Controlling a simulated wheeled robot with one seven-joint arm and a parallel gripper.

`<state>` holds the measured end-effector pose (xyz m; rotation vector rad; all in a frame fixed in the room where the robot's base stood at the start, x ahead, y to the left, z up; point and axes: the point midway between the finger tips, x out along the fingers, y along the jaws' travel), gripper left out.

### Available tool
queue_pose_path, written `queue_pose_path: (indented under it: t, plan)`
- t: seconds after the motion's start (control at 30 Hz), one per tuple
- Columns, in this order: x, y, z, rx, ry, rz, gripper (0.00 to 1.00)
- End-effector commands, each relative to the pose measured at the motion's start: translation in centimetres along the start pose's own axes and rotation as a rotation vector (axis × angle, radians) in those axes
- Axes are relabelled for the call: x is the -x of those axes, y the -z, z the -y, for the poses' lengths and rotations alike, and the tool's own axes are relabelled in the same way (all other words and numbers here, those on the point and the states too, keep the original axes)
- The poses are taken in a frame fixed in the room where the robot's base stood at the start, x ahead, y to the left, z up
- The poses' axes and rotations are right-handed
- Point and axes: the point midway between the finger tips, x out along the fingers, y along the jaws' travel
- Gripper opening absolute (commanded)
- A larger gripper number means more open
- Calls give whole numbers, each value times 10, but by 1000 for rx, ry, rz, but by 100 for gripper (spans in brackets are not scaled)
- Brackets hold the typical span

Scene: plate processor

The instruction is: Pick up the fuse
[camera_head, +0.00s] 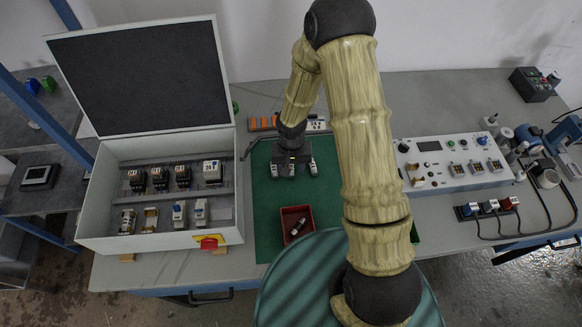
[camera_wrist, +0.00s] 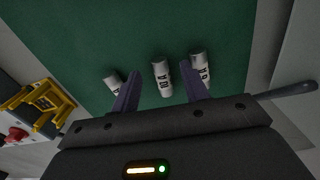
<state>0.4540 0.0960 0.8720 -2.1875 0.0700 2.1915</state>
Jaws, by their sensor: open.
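Three white cylindrical fuses with black markings are over the green mat (camera_wrist: 80,35) in the wrist view: a left fuse (camera_wrist: 113,82), a middle fuse (camera_wrist: 162,77) and a right fuse (camera_wrist: 201,70). My gripper (camera_wrist: 160,68) is open. The middle fuse shows between its two dark fingers, with a gap on each side. The left finger partly covers the left fuse, and the right finger overlaps the right one. In the head view my gripper (camera_head: 292,168) is low over the back of the mat, beside these small white pieces. I cannot tell its exact height.
A red tray (camera_head: 284,222) with a dark-and-white cylinder in it sits on the mat's front part. An open grey cabinet (camera_head: 110,232) with several modules stands left. A white test panel (camera_head: 450,160) stands right. An orange-and-white strip (camera_head: 262,124) lies behind my gripper.

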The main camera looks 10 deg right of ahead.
Motion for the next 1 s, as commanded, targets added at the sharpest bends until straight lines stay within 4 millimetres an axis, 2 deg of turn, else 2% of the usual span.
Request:
queue_pose_path:
  t: [0.1, 0.2, 0.7, 0.77, 0.93, 1.0]
  plan:
    - [-14, 0, 0, 1, -1, 0, 45]
    - [-18, 0, 0, -1, 0, -1, 45]
    - [-18, 1, 0, -1, 1, -1, 45]
    - [-18, 1, 0, -1, 1, -1, 35]
    - [-18, 1, 0, -1, 0, -1, 2]
    - [-18, 1, 0, -1, 1, -2, 0]
